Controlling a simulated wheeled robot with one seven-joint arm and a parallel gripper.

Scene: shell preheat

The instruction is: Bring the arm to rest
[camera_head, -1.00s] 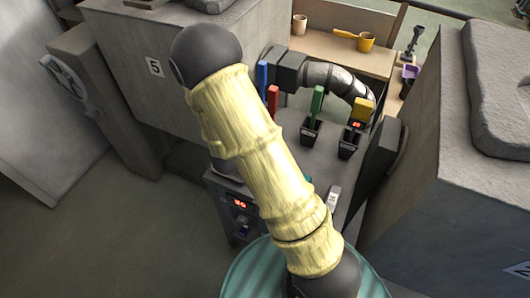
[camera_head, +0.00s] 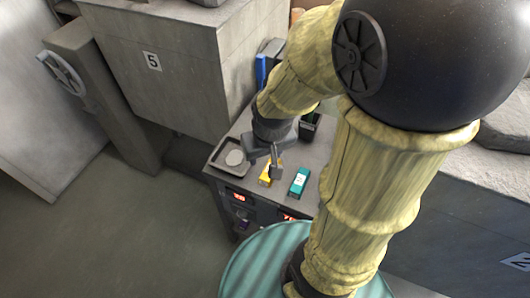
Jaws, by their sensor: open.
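My arm (camera_head: 375,180) is bent, with its dark elbow close to the camera at the upper right and the forearm coming down to the left. My gripper (camera_head: 263,167) points down over the grey bench (camera_head: 285,154), open, with nothing seen between its fingers. A yellow block (camera_head: 265,177) lies just beside and partly behind the fingers; I cannot tell whether they touch it. A teal block (camera_head: 299,182) with a white label lies to the right. A shallow tray (camera_head: 218,163) holding a pale grey disc (camera_head: 234,158) is to the left.
A grey cabinet marked 5 (camera_head: 153,62) stands behind to the left, with a handwheel (camera_head: 64,73) on a post beside it. Blue upright pieces (camera_head: 261,70) and a black holder (camera_head: 309,126) are partly hidden by my arm. Open floor (camera_head: 130,225) is at left.

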